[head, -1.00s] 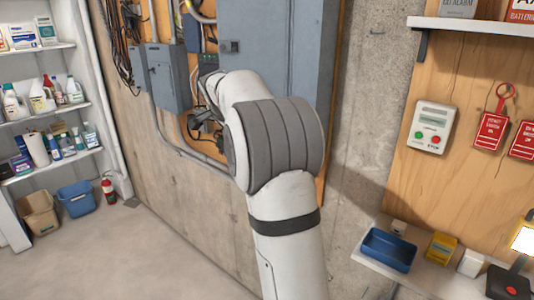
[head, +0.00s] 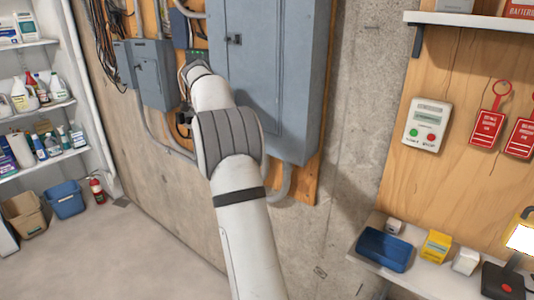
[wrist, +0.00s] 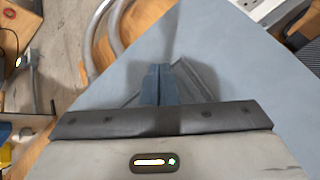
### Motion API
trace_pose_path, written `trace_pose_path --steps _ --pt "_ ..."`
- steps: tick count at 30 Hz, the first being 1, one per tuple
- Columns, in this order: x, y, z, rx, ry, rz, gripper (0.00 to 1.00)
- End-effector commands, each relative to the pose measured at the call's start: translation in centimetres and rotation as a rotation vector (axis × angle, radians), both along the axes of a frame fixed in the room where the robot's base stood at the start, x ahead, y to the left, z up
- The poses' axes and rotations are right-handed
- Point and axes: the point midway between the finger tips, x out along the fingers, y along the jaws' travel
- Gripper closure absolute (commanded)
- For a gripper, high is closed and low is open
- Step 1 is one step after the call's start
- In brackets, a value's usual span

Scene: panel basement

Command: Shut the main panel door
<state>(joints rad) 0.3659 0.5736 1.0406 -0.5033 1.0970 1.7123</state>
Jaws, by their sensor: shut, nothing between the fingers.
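The main panel (head: 300,70) is a large grey metal box on the plywood at the top middle of the head view. Its door face (head: 262,55) looks about flush with the box, with a small dark latch (head: 234,39) at its left edge; I cannot tell if it is latched. In the wrist view a broad grey-blue metal surface (wrist: 225,75) fills the middle. My gripper (wrist: 161,72) is shut and empty, its fingers in front of that surface; I cannot tell if they touch.
A smaller grey box (head: 150,75) and loose black cables hang left of the panel. Conduit (head: 284,185) runs below it. A shelf with a blue tray (head: 385,249) is at lower right. Shelves of bottles, two bins and a fire extinguisher (head: 96,190) stand left. The floor between is clear.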

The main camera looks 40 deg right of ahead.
Motion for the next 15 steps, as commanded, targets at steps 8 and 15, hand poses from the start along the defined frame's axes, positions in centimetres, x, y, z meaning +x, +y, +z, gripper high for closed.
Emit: trace_pose_path --steps 8,15 --pt "0.29 0.49 0.02 0.0 0.0 0.009 1.0" --pt "0.34 0.94 -0.11 0.001 0.0 0.013 1.0"
